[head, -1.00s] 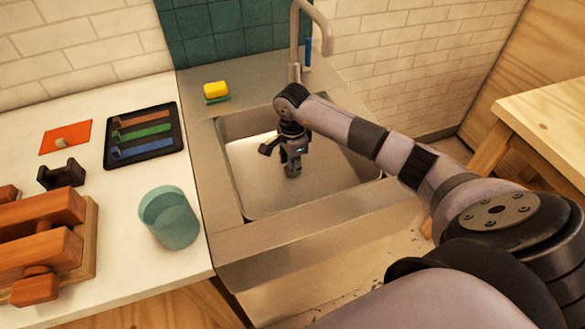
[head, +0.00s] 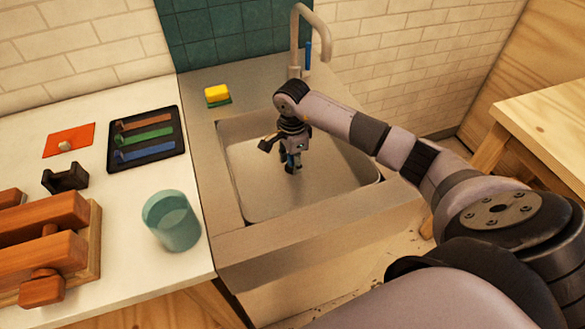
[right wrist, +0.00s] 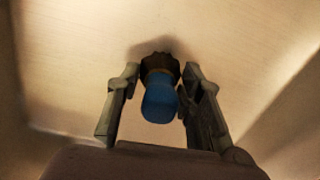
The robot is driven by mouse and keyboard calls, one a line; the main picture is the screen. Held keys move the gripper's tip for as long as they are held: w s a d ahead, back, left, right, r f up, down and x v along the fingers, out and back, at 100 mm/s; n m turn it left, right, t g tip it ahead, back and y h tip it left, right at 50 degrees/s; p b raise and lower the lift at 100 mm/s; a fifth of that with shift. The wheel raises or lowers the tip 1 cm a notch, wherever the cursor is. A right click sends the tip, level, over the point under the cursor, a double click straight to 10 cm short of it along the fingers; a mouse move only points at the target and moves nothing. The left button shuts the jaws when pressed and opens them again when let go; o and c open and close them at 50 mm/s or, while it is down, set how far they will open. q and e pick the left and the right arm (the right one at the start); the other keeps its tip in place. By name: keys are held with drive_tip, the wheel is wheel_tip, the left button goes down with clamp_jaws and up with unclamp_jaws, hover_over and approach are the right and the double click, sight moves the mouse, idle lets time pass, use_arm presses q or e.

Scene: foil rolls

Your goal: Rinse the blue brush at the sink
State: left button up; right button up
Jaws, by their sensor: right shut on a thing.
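The blue brush (right wrist: 160,98) shows in the right wrist view as a blue handle with a dark round head beyond it. My right gripper (right wrist: 158,100) has its fingers on both sides of the handle and is shut on it. In the head view my right gripper (head: 291,167) points down inside the sink basin (head: 335,185). Only a small bit of blue shows at its fingers there. The brush head is over the basin floor; I cannot tell whether it touches. The faucet (head: 295,45) stands behind the basin, beside a blue lever (head: 308,55). My left gripper is not in view.
A yellow and green sponge (head: 217,94) lies on the sink's rear left edge. On the left counter are a teal cup (head: 171,220), a black tray (head: 180,150) with brown, green and blue strips, an orange card (head: 68,141) and wooden blocks (head: 50,245). A wooden table (head: 550,110) stands right.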

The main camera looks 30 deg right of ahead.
drive_tip(key=shift+r+p, duration=3.95)
drive_tip(key=shift+r, duration=2.9)
drive_tip(key=shift+r+p, duration=0.3)
drive_tip(key=shift+r, duration=0.3)
wheel_tip(320, 180, up, 4)
drive_tip(key=shift+f+p, duration=0.1)
drive_tip(key=shift+p, duration=0.9)
drive_tip(key=shift+a, duration=0.1)
